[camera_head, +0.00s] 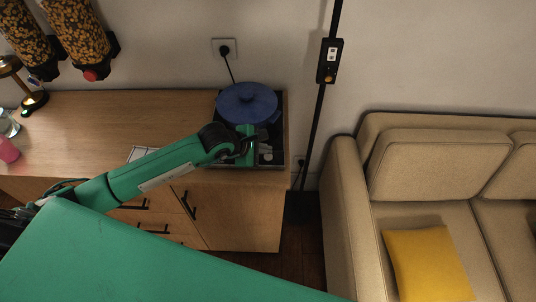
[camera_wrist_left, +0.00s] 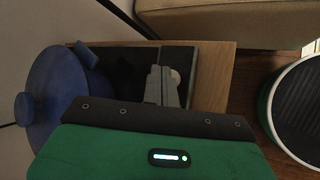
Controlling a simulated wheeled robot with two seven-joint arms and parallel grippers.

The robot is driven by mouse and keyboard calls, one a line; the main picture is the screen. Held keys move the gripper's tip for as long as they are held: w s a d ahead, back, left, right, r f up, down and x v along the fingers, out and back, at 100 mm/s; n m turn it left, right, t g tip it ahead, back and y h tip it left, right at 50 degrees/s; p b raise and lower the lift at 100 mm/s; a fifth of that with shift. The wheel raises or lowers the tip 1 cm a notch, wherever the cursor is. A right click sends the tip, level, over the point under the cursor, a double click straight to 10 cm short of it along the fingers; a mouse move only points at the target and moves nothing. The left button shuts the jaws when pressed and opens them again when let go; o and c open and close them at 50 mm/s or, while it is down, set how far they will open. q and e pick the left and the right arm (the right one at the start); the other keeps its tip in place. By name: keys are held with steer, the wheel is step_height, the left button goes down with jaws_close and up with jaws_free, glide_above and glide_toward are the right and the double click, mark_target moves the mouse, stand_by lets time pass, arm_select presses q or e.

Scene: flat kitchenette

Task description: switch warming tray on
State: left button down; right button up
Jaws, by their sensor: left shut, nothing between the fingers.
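The warming tray (camera_head: 280,132) is a dark flat unit at the right end of the wooden counter, with a blue lidded pot (camera_head: 247,101) on its rear part. The pot also shows at the left of the left wrist view (camera_wrist_left: 55,95). My left gripper (camera_head: 250,158) is over the tray's front part, in front of the pot. My right gripper is not in view.
A plug in a wall socket (camera_head: 224,48) has a cable down behind the pot. A black pole with a switch box (camera_head: 329,62) stands right of the counter. A beige sofa (camera_head: 350,200) is further right. Dispensers (camera_head: 75,35) hang at upper left. The counter's middle (camera_head: 120,115) is mostly clear.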

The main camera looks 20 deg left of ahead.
mark_target(265, 157)
arm_select(q)
step_height(265, 157, up, 6)
steer(key=p, duration=0.3)
stand_by(0.5)
stand_by(0.3)
